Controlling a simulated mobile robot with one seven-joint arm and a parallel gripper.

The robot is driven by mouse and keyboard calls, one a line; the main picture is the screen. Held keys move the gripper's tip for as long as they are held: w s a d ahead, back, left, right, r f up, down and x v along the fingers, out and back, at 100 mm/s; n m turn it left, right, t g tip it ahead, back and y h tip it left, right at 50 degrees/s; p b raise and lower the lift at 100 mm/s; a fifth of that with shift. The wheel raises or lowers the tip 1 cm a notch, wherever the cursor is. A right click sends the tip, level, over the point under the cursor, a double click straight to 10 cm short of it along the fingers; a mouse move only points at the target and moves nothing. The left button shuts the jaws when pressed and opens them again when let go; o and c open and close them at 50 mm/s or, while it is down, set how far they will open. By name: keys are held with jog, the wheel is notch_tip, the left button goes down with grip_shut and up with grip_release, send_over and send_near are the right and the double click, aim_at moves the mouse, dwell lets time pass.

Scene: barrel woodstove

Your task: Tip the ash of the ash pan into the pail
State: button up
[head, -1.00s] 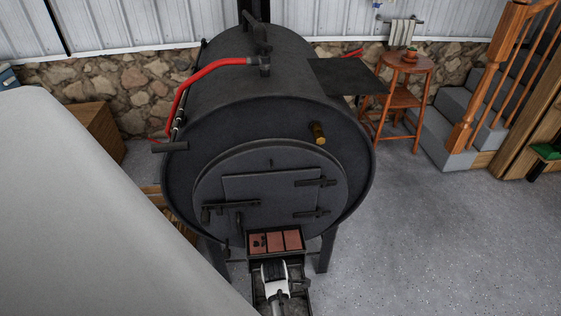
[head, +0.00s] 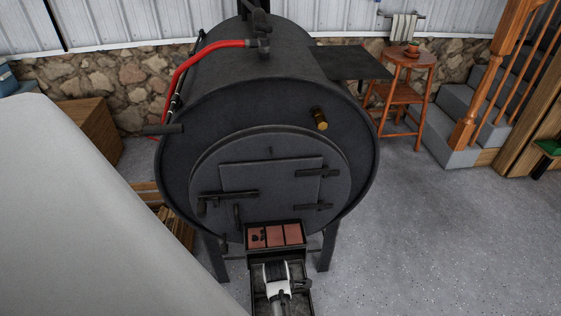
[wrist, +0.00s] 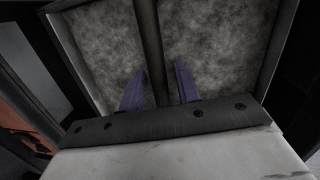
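The ash pan (head: 307,300) extends from the front of the black barrel stove (head: 270,105), low under its door. Its dark rim (wrist: 284,50) and grey ash (wrist: 95,50) fill much of the wrist view. A dark bar (wrist: 149,35) runs over the ash along the middle of the pan. My gripper (wrist: 161,75) reaches down over the pan with one purple finger on each side of this bar. A gap shows at the right finger, so the fingers look open around the bar. In the head view my wrist (head: 278,278) covers part of the pan. I see no pail.
A brick-lined opening (head: 276,236) sits just above the pan. Stove legs (head: 327,250) stand on both sides. Open grey floor (head: 430,240) lies to the right. A wooden stool (head: 405,85) and steps (head: 455,125) stand at the back right.

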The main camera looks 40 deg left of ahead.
grip_shut()
jog(key=shift+r+p, duration=1.2)
jog(key=shift+p, duration=0.1)
dwell(1.0)
jog(key=shift+r+p, duration=2.4)
jog(key=shift+p, duration=0.05)
jog(key=shift+r, duration=1.5)
notch_tip(320, 180, up, 9)
